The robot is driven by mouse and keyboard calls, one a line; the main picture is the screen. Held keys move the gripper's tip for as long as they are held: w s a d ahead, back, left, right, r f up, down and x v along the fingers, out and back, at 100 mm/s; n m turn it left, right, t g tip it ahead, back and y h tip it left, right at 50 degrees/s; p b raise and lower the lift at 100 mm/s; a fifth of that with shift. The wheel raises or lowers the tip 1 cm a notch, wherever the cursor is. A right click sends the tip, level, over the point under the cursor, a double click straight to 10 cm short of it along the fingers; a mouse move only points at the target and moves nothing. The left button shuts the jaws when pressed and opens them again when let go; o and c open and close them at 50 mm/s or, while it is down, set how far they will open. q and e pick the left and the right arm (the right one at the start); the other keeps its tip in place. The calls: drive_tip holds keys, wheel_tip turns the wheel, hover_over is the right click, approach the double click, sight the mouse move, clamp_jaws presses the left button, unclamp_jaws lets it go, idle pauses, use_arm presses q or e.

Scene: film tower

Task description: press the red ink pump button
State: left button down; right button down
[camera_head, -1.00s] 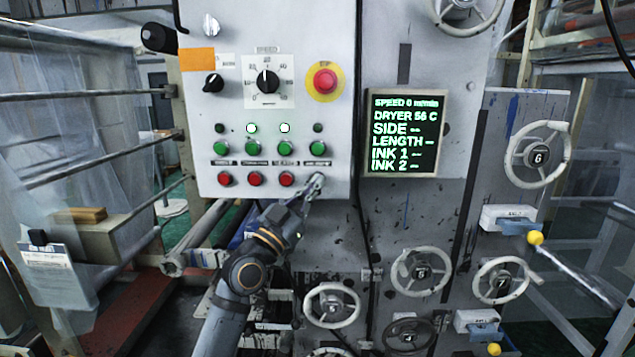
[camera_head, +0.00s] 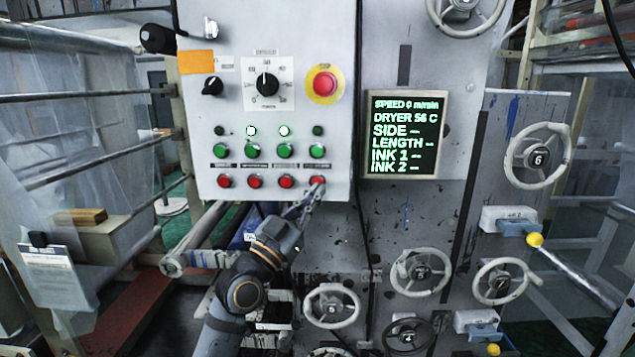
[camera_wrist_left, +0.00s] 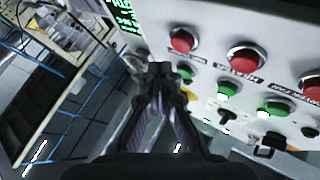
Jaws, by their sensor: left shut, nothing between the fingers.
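The red ink pump button (camera_head: 317,181) is the rightmost of the red buttons in the bottom row of the panel, its label too blurred to read clearly. In the left wrist view, the red button (camera_wrist_left: 183,40) nearest the screen appears to be the same one. My left gripper (camera_head: 311,195) is shut and empty, its tips just below this button in the head view. The button's red face shows clear; whether the tips touch its lower edge I cannot tell. In the wrist view the shut fingertips (camera_wrist_left: 172,72) appear below the button. My right gripper is not in view.
Green buttons (camera_head: 286,150) sit above the red row, with two lit lamps (camera_head: 251,131) above them. A red stop button (camera_head: 325,84) on yellow is higher up. A screen (camera_head: 405,135) stands to the right. Handwheels (camera_head: 332,305) stick out below and right.

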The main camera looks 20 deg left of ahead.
use_arm(q)
drive_tip(key=shift+s+d+r+p, duration=0.15)
drive_tip(key=shift+s+d, duration=0.1)
drive_tip(key=shift+s, duration=0.65)
drive_tip(key=shift+s+d+f+p, duration=0.15)
drive_tip(key=shift+s+d, duration=0.1)
drive_tip(key=shift+s, duration=0.65)
